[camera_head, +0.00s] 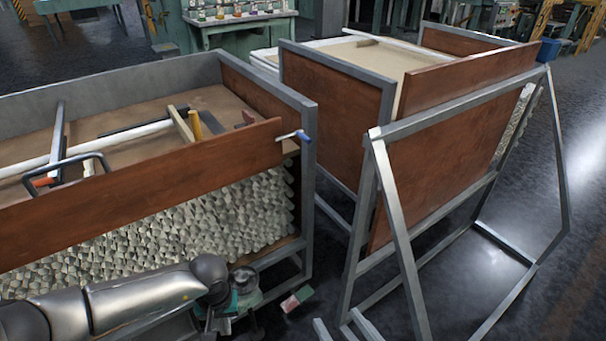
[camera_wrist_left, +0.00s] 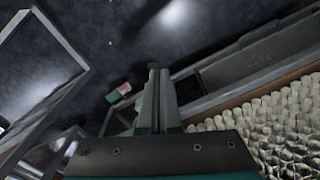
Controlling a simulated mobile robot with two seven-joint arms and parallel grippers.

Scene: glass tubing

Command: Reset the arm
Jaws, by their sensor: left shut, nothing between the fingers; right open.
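My left arm (camera_head: 130,302) reaches in from the lower left in the head view, in front of the left bin. Its gripper (camera_head: 243,290) is at the bottom of that view, near the bin's front right leg; its fingertips cannot be made out there. In the left wrist view the left gripper's two fingers (camera_wrist_left: 158,80) lie together, shut with nothing between them, above the dark floor. My right gripper is in neither view.
A small red and green block (camera_head: 297,298) lies on the floor. A metal frame (camera_head: 395,200) stands at the right. Dark floor is open at far right.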

